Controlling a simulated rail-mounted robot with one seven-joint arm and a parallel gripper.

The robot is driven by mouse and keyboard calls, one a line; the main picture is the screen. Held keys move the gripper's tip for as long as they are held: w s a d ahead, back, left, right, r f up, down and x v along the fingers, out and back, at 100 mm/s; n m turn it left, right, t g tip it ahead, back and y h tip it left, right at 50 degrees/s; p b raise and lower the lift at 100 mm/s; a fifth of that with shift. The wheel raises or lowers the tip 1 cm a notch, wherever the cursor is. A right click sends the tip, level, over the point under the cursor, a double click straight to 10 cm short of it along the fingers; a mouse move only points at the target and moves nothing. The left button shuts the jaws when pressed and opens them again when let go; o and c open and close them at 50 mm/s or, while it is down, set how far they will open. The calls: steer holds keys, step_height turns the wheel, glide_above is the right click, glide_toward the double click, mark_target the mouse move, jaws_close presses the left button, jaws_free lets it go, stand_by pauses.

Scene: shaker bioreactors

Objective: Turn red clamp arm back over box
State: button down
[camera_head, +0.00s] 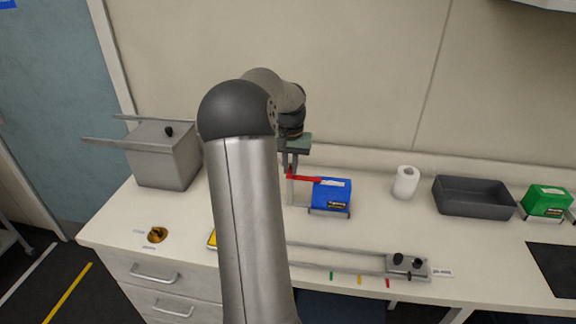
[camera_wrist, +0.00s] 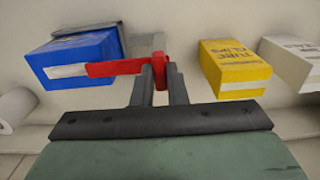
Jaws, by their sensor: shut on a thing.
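The red clamp arm (camera_head: 305,178) sits at the top of a thin upright post (camera_head: 290,190), just left of the blue box (camera_head: 332,194) in the head view. Its free end reaches the blue box's near edge; in the wrist view the red arm (camera_wrist: 115,68) overlaps that box (camera_wrist: 75,60). I cannot tell whether it touches the box. My gripper (camera_wrist: 162,72) is shut on the red clamp arm near its pivot end, with one dark finger on each side. In the head view my gripper (camera_head: 290,158) is partly hidden by my arm.
A yellow box (camera_wrist: 235,68) and a white box (camera_wrist: 292,58) stand on the other side in the wrist view. A paper roll (camera_head: 405,182), dark tray (camera_head: 475,196) and green box (camera_head: 546,202) stand rightward. A grey metal bath (camera_head: 165,160) is at left.

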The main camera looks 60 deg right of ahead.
steer(key=c, duration=1.4)
jaws_free()
steer(key=shift+c, duration=0.2)
steer(key=shift+r, duration=0.1)
step_height(320, 180, up, 17)
steer(key=shift+r+b, duration=0.15)
steer(key=shift+b, duration=0.2)
steer(key=w+a+f+n, duration=0.2)
steer(key=w+a, duration=0.1)
steer(key=a, duration=0.6)
steer(key=w+a+f+n, duration=0.2)
steer(key=a, duration=0.8)
steer(key=w+a+f+n, duration=0.2)
steer(key=w+a+n, duration=0.1)
steer(key=a, duration=0.6)
steer(key=s+a+f+n, duration=0.3)
steer(key=s+a+f, duration=0.2)
steer(key=a, duration=0.5)
steer(key=s+a+f+n, duration=0.4)
steer(key=s+a+f, duration=0.2)
steer(key=a, duration=0.5)
steer(key=shift+s+f+t, duration=0.15)
steer(key=shift+s+t, duration=0.25)
steer(key=shift+s, duration=0.15)
